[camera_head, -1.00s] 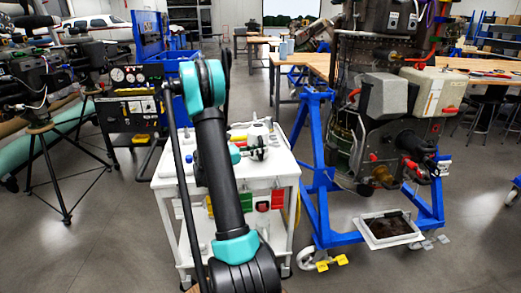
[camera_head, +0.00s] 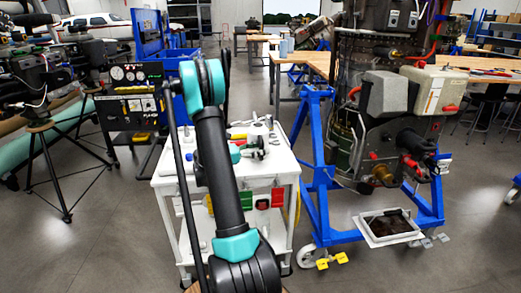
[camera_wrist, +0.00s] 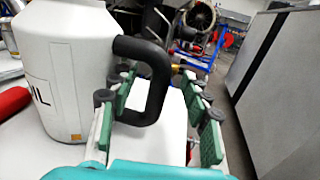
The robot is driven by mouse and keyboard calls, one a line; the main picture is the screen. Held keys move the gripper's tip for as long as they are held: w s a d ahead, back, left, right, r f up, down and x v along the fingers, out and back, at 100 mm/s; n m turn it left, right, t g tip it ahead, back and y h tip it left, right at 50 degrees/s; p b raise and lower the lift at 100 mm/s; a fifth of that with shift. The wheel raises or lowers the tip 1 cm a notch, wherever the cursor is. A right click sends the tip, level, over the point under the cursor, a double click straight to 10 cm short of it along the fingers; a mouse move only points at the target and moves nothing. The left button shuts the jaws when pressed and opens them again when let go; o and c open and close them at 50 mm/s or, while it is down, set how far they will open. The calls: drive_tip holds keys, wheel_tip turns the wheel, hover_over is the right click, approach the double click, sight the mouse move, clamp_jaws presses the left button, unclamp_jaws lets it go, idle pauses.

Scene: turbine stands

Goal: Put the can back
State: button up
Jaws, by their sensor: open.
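The white can (camera_wrist: 68,60) with a black loop handle (camera_wrist: 160,85) stands upright on the white cart top; the letters "IL" show on its side. In the head view the can (camera_head: 259,129) is small and partly hidden by my gripper (camera_head: 252,147). In the wrist view my gripper (camera_wrist: 160,125) is open, with green pads on both fingers. The handle's outer bar appears between the fingers, nearer the left finger, which overlaps the loop's opening. I cannot tell whether a finger touches the handle.
The white cart (camera_head: 170,181) carries several small items, among them a red one (camera_wrist: 12,101) left of the can. A blue engine stand (camera_head: 318,190) is close on the cart's right. Grey floor is open in front.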

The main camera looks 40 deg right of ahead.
drive_tip(key=shift+v, duration=3.5)
drive_tip(key=shift+s, duration=0.1)
drive_tip(key=shift+s+a+r+m+t+y, duration=0.1)
drive_tip(key=shift+s+a+m+t+y, duration=0.1)
drive_tip(key=shift+s+t+y, duration=0.15)
drive_tip(key=shift+s+a+m+t+y, duration=0.1)
drive_tip(key=shift+a+t+y, duration=0.15)
drive_tip(key=shift+t, duration=0.2)
drive_tip(key=s+a+f+m+t+y, duration=0.2)
drive_tip(key=s+a+m+y, duration=0.2)
drive_tip(key=a, duration=0.6)
drive_tip(key=s+a+f+m+t+y, duration=0.3)
drive_tip(key=s+a+m+y, duration=0.2)
drive_tip(key=s+a, duration=0.4)
drive_tip(key=s+a+f+m+t+y, duration=0.2)
drive_tip(key=s+a+m+y, duration=0.3)
drive_tip(key=a, duration=0.6)
drive_tip(key=shift+s+f+t+y, duration=0.3)
drive_tip(key=shift+s+f+y, duration=0.4)
drive_tip(key=shift+y, duration=0.4)
